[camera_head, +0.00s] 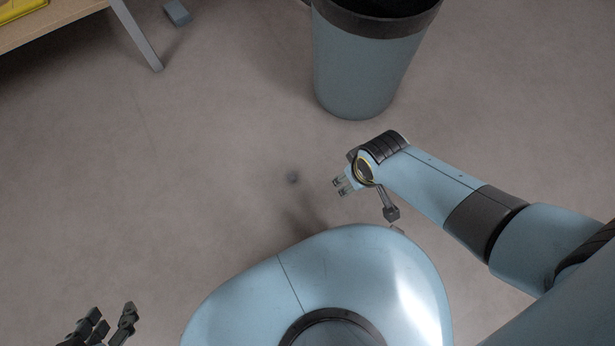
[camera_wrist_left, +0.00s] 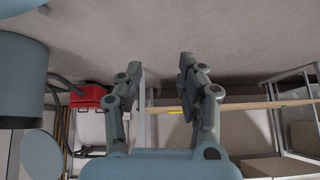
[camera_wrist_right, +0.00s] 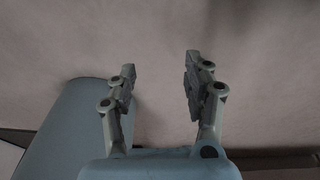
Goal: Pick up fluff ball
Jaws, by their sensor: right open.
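The fluff ball (camera_head: 292,178) is a small dark grey fuzzy spot on the floor near the middle of the head view. My right gripper (camera_head: 366,199) is to its right and apart from it, with its fingers spread and empty. The right wrist view shows the same open fingers (camera_wrist_right: 158,68) with bare floor between them; I cannot make out the fluff ball there. My left gripper (camera_head: 111,316) is at the lower left of the head view, far from the ball. Its fingers are apart and empty in the left wrist view (camera_wrist_left: 160,66).
A blue-grey bin (camera_head: 362,75) with a dark rim stands on the floor at the top, beyond my right gripper. A table (camera_head: 45,28) with a metal leg is at the upper left. A small grey block (camera_head: 177,13) lies near it. The floor around the ball is clear.

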